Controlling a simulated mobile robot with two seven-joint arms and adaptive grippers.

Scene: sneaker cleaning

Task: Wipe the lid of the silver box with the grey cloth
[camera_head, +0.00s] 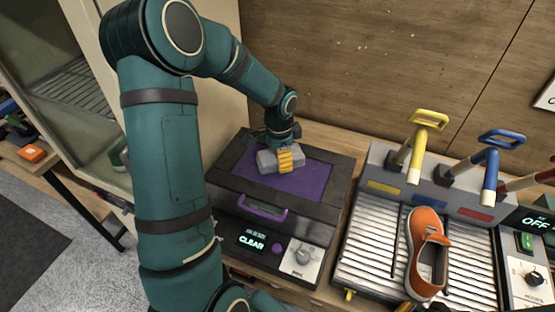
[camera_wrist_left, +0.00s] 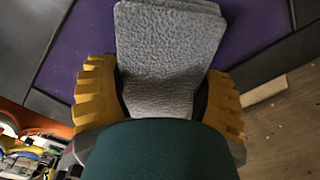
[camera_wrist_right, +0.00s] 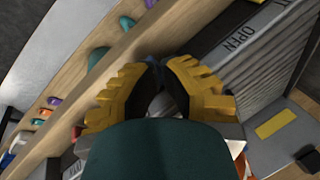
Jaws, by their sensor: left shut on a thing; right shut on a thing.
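My left gripper (camera_head: 285,158) is shut on the grey cloth (camera_head: 266,162), a thick folded block. The cloth is over the purple panel (camera_head: 312,180) on top of a dark box (camera_head: 335,209) and appears to rest on it. In the left wrist view the cloth (camera_wrist_left: 168,55) stands between the yellow fingers with purple behind it. No plainly silver lid shows; the box's top has a dark frame. My right gripper (camera_wrist_right: 157,88) shows in the right wrist view with its yellow fingers close together on something dark that I cannot make out.
An orange sneaker (camera_head: 427,252) lies on a ridged metal tray (camera_head: 372,254) right of the box. Yellow (camera_head: 418,150), blue (camera_head: 491,171) and red (camera_head: 525,182) handled tools stand behind it. A wooden wall (camera_head: 380,65) closes the back.

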